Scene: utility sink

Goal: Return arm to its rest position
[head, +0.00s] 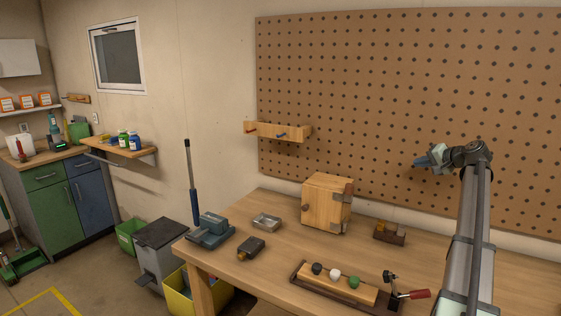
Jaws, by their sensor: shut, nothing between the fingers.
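My gripper (424,161) is in the right half of the head view, in front of the pegboard and well above the workbench. It points to the left, and its bluish fingers are together with nothing between them. My arm rises from the bottom right of the picture and bends at the top toward the gripper. The gripper touches nothing that I can see.
The workbench (270,272) holds a wooden box (326,203), a metal tray (266,222), a board with coloured knobs (335,285) and a red-handled clamp (408,294). The pegboard (370,80) stands behind. A small wooden shelf (278,132) juts out left of the gripper.

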